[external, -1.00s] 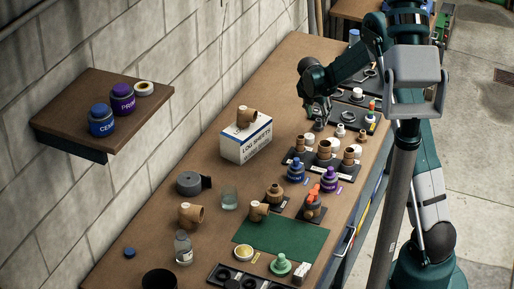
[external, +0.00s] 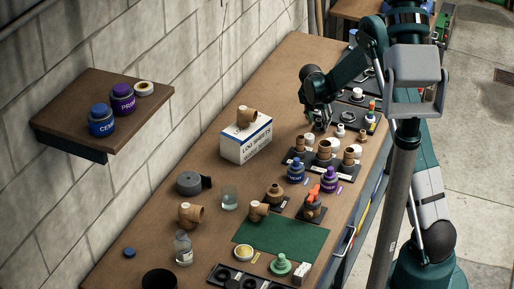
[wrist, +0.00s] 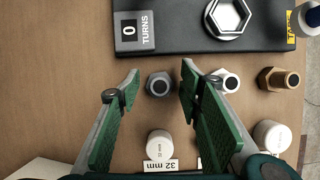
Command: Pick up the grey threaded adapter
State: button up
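The grey threaded adapter (wrist: 159,84) stands on the brown table in the wrist view, a short dark-grey fitting with a hex-like rim and an open bore. It lies between the two green-padded fingers of my gripper (wrist: 158,78), nearer the left fingertip. The fingers are open, with a gap on both sides of the adapter. In the external view my gripper (external: 319,124) points down over the table behind the row of fittings; the adapter is not clear there, hidden by or blended with the fingers.
A white adapter (wrist: 226,80) stands just right of the right finger, with a brass-coloured one (wrist: 278,79) farther right. A black tray marked TURNS (wrist: 200,30) lies beyond. A white cap (wrist: 158,144) and another (wrist: 272,135) stand nearer. The log sheets box (external: 246,142) is left of my gripper.

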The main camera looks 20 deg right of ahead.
jog(key=shift+f, duration=0.2)
jog(key=shift+c, duration=0.2)
jog(key=c, duration=0.7)
